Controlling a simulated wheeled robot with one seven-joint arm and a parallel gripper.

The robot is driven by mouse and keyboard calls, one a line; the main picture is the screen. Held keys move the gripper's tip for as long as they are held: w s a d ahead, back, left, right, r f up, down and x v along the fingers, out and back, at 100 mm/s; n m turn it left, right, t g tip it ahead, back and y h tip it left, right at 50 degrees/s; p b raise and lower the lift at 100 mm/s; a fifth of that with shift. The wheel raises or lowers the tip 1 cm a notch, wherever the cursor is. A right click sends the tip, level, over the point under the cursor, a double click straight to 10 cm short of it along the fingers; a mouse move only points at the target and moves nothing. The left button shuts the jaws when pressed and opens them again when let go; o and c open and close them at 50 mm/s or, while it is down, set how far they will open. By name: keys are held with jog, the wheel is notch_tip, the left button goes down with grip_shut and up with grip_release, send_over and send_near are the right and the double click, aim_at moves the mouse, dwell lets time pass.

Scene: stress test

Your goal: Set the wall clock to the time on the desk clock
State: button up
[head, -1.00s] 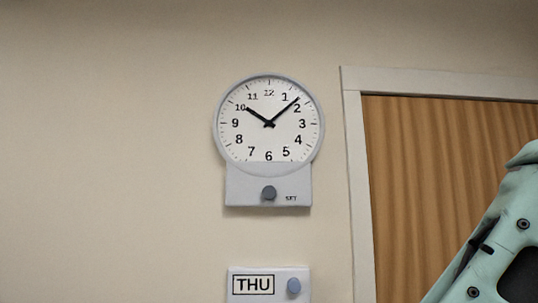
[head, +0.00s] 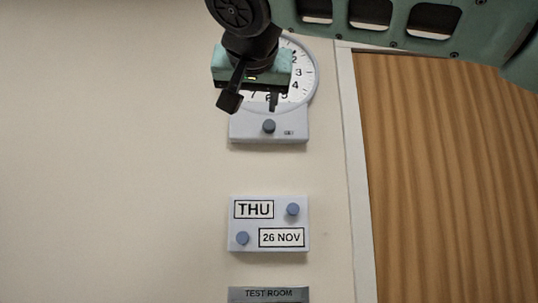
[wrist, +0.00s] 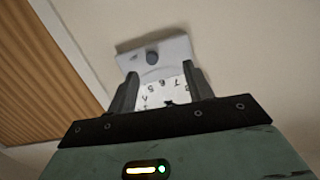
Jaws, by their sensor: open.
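The round white wall clock (head: 307,82) is on the wall in the head view. My gripper (head: 251,103) is in front of it, hiding its centre, its hands and much of the dial. Below the dial is a grey panel (head: 246,124) with a dark round knob (head: 268,126). The gripper's fingers are apart and empty, with their tips above the knob in the picture. In the wrist view, the dial (wrist: 155,97) shows upside down between the fingers, and the knob (wrist: 152,57) lies beyond the tips. The desk clock is not in view.
Below the clock is a calendar box (head: 273,246) reading THU and 26 NOV, with two blue knobs. A TEST ROOM sign (head: 246,295) is beneath it. A wooden door (head: 450,180) with a white frame (head: 354,170) stands at right. The wall at left is bare.

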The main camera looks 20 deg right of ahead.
notch_tip(320, 180, up, 3)
jog(key=s+d+m+h, duration=0.1)
jog(key=d+m, duration=0.1)
jog(key=p, duration=0.8)
send_near(269, 124)
jog(key=shift+t, duration=0.4)
jog(key=x, duration=0.7)
jog(key=shift+f, duration=0.15)
jog(key=shift+w+d+f, duration=0.2)
jog(key=shift+w+d, duration=0.1)
jog(key=shift+w, duration=0.4)
jog(key=c, duration=1)
